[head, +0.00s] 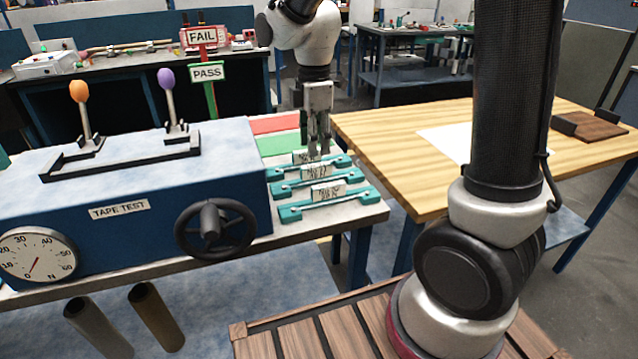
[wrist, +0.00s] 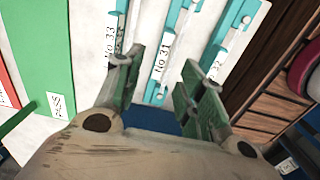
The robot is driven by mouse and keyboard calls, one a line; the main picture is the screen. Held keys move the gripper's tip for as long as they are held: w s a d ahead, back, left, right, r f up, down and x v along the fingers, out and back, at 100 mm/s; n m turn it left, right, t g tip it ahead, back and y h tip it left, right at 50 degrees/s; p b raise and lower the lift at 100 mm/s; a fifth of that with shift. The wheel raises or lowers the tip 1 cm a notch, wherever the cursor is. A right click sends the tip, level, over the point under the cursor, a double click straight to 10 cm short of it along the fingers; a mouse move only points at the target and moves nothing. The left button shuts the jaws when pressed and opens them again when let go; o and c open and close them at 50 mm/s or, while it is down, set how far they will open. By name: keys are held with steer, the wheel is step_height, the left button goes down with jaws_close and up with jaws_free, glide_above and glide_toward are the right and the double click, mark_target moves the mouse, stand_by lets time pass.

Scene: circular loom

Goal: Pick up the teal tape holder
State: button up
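Three teal tape holders with white numbered strips lie side by side on the table's right end: the back one, No 33 (head: 341,160), the middle one, No 31 (head: 281,187), and the front one, No 32 (head: 290,213). My gripper (head: 319,150) points down above the back part of this group. In the wrist view my gripper (wrist: 163,80) is open and empty, its green-padded fingers apart. The middle holder, No 31 (wrist: 179,30), appears between them. No 33 (wrist: 131,25) is partly hidden by the left finger; No 32 (wrist: 229,35) is partly behind the right finger.
The blue tape test machine (head: 150,225) with its black handwheel (head: 215,228) stands close left of the holders. Behind them are a green area (head: 280,144) and a red area (head: 274,124). A wooden table (head: 395,150) stands to the right, across a gap.

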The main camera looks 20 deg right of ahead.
mark_target(316, 165)
step_height(316, 165, down, 7)
steer(key=shift+s+d+f, duration=0.1)
steer(key=shift+f, duration=0.1)
jaws_close()
